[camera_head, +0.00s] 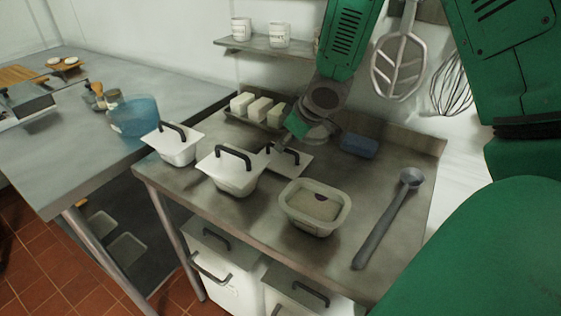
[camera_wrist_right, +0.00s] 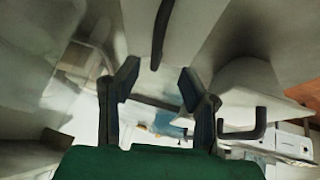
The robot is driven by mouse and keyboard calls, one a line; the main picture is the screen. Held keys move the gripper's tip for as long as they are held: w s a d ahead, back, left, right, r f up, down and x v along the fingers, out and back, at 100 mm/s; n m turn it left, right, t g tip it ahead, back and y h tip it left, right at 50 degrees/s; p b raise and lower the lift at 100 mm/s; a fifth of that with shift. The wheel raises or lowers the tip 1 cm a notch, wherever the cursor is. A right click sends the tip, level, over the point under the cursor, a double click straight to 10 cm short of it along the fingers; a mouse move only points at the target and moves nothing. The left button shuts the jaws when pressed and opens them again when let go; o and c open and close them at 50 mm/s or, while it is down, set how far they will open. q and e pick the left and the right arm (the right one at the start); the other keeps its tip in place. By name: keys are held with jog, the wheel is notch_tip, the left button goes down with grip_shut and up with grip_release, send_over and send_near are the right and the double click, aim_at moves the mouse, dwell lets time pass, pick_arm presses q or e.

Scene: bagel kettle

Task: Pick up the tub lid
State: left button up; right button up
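A flat pale lid (camera_head: 292,163) with a black arched handle (camera_head: 283,152) lies on the steel counter behind the open tub (camera_head: 315,205). My right gripper (camera_head: 285,145) is low over this lid, close to its handle. In the right wrist view the two dark fingers (camera_wrist_right: 160,92) are spread apart with nothing between them. A dark handle (camera_wrist_right: 162,32) shows beyond the fingertips, and I cannot tell if they touch it. Two white tubs with black-handled lids (camera_head: 230,170) (camera_head: 173,146) stand to the left. My left gripper is not in view.
A grey ladle (camera_head: 388,215) lies right of the open tub. A whisk (camera_head: 453,85) and a slotted tool (camera_head: 399,62) hang on the wall.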

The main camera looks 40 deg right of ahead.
aim_at(279, 154)
jog(key=shift+w+f, duration=0.15)
jog(key=shift+f, duration=0.3)
jog(key=x, duration=0.2)
jog(key=b+x, duration=0.1)
jog(key=x, duration=0.1)
jog(key=shift+d, duration=0.35)
jog(key=shift+w+d+f, duration=0.1)
jog(key=shift+d+f, duration=0.2)
jog(key=shift+f, duration=0.05)
jog(key=shift+a+r, duration=0.15)
jog(key=shift+c, duration=0.8)
jog(key=shift+a, duration=0.15)
grip_shut()
jog(key=shift+a+r, duration=0.1)
jog(key=shift+a, duration=0.1)
